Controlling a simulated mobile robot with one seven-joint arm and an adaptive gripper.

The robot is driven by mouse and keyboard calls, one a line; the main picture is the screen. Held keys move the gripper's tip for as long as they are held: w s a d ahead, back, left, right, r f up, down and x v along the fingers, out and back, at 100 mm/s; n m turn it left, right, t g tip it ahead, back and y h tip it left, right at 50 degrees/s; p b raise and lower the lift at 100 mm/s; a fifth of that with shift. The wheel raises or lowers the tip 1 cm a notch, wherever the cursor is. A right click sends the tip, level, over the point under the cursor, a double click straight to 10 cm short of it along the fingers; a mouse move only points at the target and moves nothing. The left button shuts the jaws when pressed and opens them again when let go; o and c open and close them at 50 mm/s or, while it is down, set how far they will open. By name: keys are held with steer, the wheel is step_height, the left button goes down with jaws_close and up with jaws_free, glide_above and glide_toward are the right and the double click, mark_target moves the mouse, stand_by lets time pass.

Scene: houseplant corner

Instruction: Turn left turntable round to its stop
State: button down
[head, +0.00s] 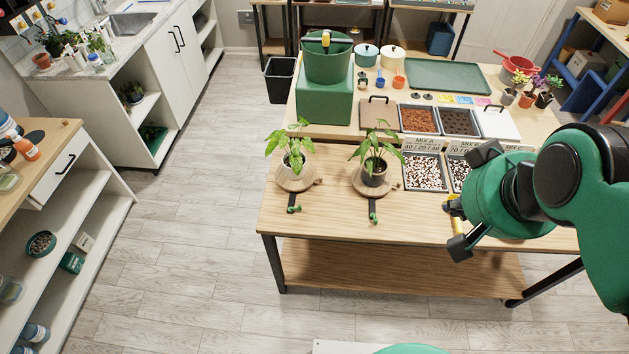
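The left turntable (291,186) is a round wooden disc at the left front of the wooden table. My gripper (453,208) is at the right, over the table's front part, well right of both turntables.
Trays of mixed pebbles (424,172) lie right of the right turntable. A green block (325,98) with a green bucket on top stands behind the left turntable. A brown board (379,113) lies behind the right one. The table front left of my gripper is mostly clear.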

steer(key=c, duration=1.8)
jaws_free()
steer(key=shift+w, duration=0.1)
steer(key=shift+o, duration=0.2)
steer(key=w+a+f+m+g+y+b, duration=0.1)
steer(key=w+a+f+m, duration=0.15)
steer(key=w, duration=0.55)
steer(key=w+a+f+m+g+y, duration=0.1)
steer(key=w+a+f+m, duration=0.2)
steer(key=w, duration=0.6)
steer(key=w+a+f+m+g+b, duration=0.15)
steer(key=w+a, duration=0.25)
steer(key=w, duration=0.4)
steer(key=w+a+f+m+g, duration=0.1)
steer(key=w+a+f+m, duration=0.1)
steer(key=w+f, duration=0.4)
steer(key=w+a+f+m+g+y, duration=0.1)
steer(key=w+a+f+m, duration=0.2)
steer(key=f, duration=0.9)
steer(key=w+a+f+m+g+y, duration=0.1)
steer(key=w+a+f+m, duration=0.2)
steer(key=w+f, duration=0.6)
steer(key=shift+a+f, duration=0.15)
steer(key=shift+a, duration=0.95)
steer(key=shift+w+f, duration=0.1)
